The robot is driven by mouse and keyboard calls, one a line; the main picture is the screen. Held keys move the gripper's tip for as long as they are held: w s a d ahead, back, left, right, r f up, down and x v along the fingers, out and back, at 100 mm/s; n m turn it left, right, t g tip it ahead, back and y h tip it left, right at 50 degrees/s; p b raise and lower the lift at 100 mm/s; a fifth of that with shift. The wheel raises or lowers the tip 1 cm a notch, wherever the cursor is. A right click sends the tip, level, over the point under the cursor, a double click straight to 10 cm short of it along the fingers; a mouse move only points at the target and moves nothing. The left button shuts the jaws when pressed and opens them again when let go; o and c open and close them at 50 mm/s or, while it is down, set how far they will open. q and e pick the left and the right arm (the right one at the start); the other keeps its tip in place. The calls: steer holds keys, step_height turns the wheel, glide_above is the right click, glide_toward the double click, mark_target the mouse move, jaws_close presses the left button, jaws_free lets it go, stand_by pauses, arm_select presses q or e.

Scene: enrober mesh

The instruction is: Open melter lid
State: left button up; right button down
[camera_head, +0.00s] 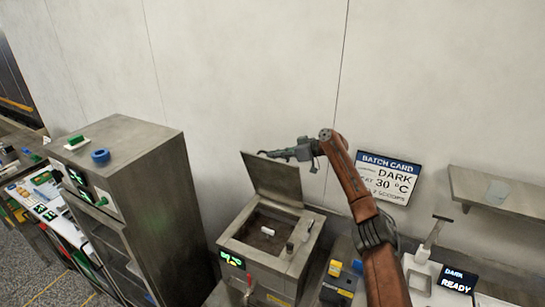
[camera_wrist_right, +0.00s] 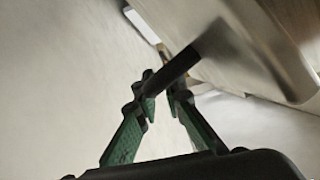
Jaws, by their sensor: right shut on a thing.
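The melter (camera_head: 268,258) is a grey metal box in the middle of the head view, with a dark brown hollow inside. Its lid (camera_head: 275,183) is raised and stands steeply at the back edge. My right gripper (camera_head: 268,154) is at the top edge of the lid. In the right wrist view its green fingers (camera_wrist_right: 162,92) are shut on a dark bar, the lid handle (camera_wrist_right: 182,68), beside the lid's metal plate (camera_wrist_right: 262,45). My left gripper is not in view.
A tall metal cabinet (camera_head: 130,150) stands left of the melter. A batch card (camera_head: 388,178) hangs on the wall at right, near a metal shelf (camera_head: 500,205). Yellow and dark items (camera_head: 340,285) and a READY display (camera_head: 456,281) stand right of the melter.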

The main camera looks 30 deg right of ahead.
steer(key=c, duration=2.4)
jaws_free()
steer(key=shift+f, duration=0.1)
steer(key=shift+o, duration=0.4)
steer(key=shift+w, duration=0.1)
steer(key=shift+d, duration=0.1)
steer(key=v, duration=1.1)
steer(key=shift+s+d, duration=0.25)
steer(key=shift+s, duration=0.05)
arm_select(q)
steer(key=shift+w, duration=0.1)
arm_select(e)
steer(key=shift+w+r, duration=0.1)
steer(key=shift+r, duration=0.1)
